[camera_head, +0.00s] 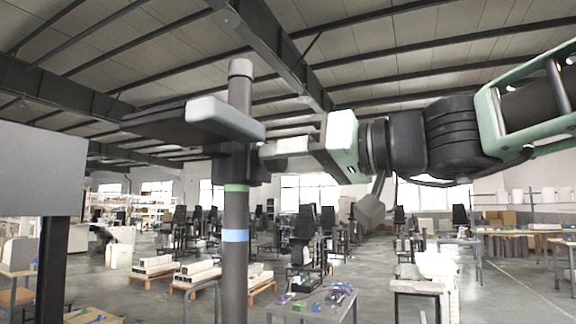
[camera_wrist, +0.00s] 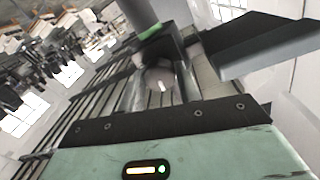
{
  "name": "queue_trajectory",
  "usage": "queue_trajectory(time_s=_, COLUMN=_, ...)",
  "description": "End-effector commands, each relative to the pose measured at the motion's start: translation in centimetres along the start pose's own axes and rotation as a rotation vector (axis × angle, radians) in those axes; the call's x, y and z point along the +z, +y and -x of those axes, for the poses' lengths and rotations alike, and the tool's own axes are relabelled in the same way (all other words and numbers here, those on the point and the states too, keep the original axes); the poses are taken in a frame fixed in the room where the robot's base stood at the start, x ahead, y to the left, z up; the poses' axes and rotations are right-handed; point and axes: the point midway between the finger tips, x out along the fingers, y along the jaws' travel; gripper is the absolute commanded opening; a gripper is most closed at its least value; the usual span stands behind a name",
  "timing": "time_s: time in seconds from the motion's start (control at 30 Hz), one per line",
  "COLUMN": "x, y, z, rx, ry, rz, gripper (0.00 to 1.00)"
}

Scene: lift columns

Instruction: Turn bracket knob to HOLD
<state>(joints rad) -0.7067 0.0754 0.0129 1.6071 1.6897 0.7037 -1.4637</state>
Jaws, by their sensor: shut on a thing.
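A dark grey column (camera_head: 237,215) stands upright left of centre in the head view, with a green band and a lower blue band. A black bracket (camera_head: 233,168) sits around it just above the green band; it also shows in the wrist view (camera_wrist: 182,42). The rounded grey knob (camera_wrist: 158,75) carries a small white mark and lies between my fingers in the wrist view. My gripper (camera_head: 268,151) reaches in from the right and is shut on the knob. In the head view the fingers hide the knob. I cannot read any HOLD label.
A black arm with a light grey pad (camera_head: 225,118) juts out from the column above my gripper. A grey panel (camera_head: 40,170) stands at the left edge. Tables, pallets and chairs fill the hall behind. A low table (camera_head: 318,308) with small items is at the bottom.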

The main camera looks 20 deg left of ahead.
Motion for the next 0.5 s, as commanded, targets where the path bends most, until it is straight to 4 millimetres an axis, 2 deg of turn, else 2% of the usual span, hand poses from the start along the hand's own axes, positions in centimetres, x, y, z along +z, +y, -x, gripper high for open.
queue_trajectory(time_s=0.5, x=0.09, y=0.26, z=0.07, rx=0.008, ry=-0.028, rz=-0.455, gripper=0.11)
